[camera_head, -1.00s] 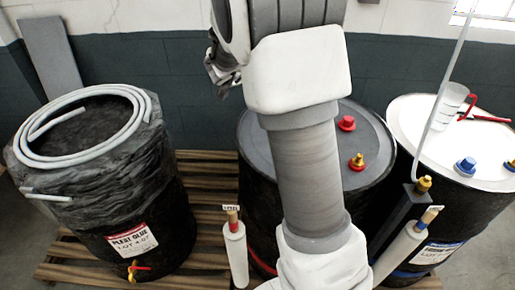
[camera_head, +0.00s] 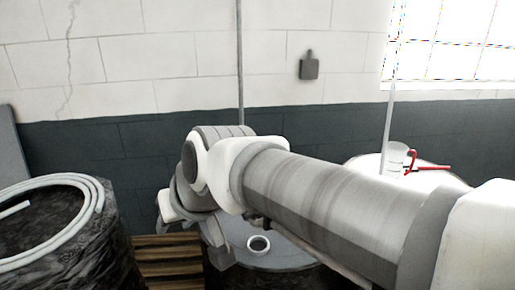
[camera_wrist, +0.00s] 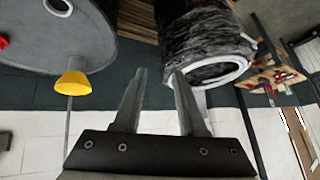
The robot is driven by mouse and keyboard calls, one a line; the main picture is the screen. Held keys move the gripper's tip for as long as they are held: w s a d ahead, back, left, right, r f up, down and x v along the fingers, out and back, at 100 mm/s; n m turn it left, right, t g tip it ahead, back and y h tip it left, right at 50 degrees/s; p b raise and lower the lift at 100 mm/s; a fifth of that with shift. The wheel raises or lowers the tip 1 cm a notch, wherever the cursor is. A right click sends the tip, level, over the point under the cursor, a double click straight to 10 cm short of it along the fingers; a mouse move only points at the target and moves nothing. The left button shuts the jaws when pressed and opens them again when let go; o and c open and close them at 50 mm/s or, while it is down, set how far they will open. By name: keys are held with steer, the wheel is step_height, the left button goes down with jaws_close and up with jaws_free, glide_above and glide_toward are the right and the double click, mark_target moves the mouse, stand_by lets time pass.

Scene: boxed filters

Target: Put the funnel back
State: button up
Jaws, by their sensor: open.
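A yellow flared cone, which looks like the funnel (camera_wrist: 72,84), is at the edge of the grey drum lid (camera_wrist: 30,40) in the wrist view, left of my fingers and apart from them. That view looks upside down, so its wide mouth seems to point up. I cannot make it out in the head view, where my arm covers part of the grey drum (camera_head: 290,262). My gripper (camera_head: 198,232) is open and empty above the left side of that drum; its two fingers also show in the wrist view (camera_wrist: 158,74).
A white ring (camera_head: 258,245) lies on the grey lid. The black wrapped drum (camera_head: 75,255) with a coiled hose (camera_head: 92,215) stands left. A translucent cup (camera_head: 395,158) and a red tool (camera_head: 428,168) are on the white drum at right. A wall stands behind.

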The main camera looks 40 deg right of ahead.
steer(key=s+d+f+g+h, duration=0.1)
steer(key=s+d+f, duration=0.1)
steer(key=s, duration=0.5)
steer(key=shift+s+d+f+n+g+h, duration=0.2)
steer(key=shift+s+f+n+g+h, duration=0.1)
steer(key=shift+s+f+n+g, duration=0.1)
